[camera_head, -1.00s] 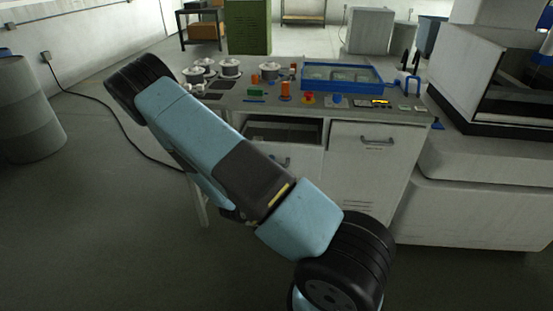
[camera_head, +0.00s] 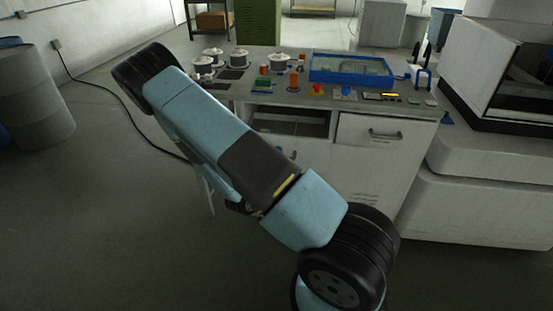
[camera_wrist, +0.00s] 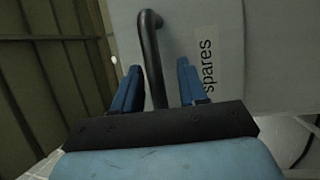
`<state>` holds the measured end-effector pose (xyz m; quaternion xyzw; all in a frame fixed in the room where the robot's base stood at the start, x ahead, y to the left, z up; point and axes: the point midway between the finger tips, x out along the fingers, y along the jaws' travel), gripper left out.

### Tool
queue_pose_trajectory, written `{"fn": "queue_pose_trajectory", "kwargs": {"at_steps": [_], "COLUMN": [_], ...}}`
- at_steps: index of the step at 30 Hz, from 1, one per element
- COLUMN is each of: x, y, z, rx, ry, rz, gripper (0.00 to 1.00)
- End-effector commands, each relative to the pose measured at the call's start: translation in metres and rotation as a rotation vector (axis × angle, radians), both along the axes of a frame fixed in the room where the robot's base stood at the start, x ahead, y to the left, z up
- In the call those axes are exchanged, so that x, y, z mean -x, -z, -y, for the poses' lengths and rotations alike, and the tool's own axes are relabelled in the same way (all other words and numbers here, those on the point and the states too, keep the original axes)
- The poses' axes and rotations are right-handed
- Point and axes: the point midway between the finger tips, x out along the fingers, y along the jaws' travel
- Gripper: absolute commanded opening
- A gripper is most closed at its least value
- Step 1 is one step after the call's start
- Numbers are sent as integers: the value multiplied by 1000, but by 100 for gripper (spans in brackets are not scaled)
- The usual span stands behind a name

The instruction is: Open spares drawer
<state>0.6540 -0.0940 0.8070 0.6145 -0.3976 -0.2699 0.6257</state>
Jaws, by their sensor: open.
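The spares drawer front (camera_wrist: 225,25) is pale grey and carries a "spares" label (camera_wrist: 207,65) in the wrist view. Its dark bar handle (camera_wrist: 149,50) runs between the two blue fingers of my gripper (camera_wrist: 158,86). The fingers stand apart on either side of the bar, with a visible gap on the right. In the head view my arm covers much of the left drawer, and my gripper is hidden behind it. A dark opening (camera_head: 290,122) shows above that drawer's front; I cannot tell how far it stands out.
The bench top holds a blue tray (camera_head: 350,80), white spools (camera_head: 279,62) and small parts. A second drawer with a handle (camera_head: 385,134) is shut at right. A white machine (camera_head: 485,190) stands to the right, a grey drum (camera_head: 38,110) at left.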

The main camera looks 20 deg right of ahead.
Motion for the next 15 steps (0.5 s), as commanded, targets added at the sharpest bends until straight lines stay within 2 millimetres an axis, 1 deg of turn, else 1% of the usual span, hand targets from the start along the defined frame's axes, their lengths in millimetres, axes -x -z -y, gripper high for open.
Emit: {"fn": "queue_pose_trajectory", "kwargs": {"at_steps": [4, 7, 15], "x": [3, 9, 36], "y": [1, 3, 12], "z": [-5, -14, -56], "rx": [0, 1, 0], "ry": [-1, -1, -3], "rz": [0, -1, -1], "gripper": [42, 42, 42]}}
